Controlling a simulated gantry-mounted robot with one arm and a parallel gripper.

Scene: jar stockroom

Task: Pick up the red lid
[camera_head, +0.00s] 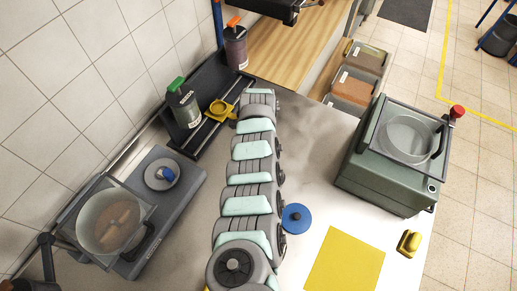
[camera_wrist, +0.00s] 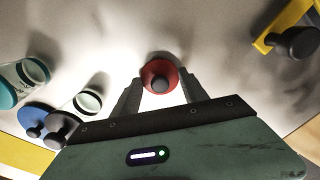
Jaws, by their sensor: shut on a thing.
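The red lid (camera_wrist: 151,71) is round with a dark knob. It shows in the wrist view, between the two fingertips of my gripper (camera_wrist: 160,84), which is shut on it. The lid is over or on the pale metal worktop; I cannot tell whether it touches the surface. In the head view my arm hides both the red lid and my gripper.
A blue lid (camera_head: 296,218) lies on the worktop near a yellow mat (camera_head: 345,262). A green machine (camera_head: 385,183) stands at the right and a grey scale (camera_head: 185,190) at the left. Pale cylinders (camera_wrist: 88,100) show in the wrist view.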

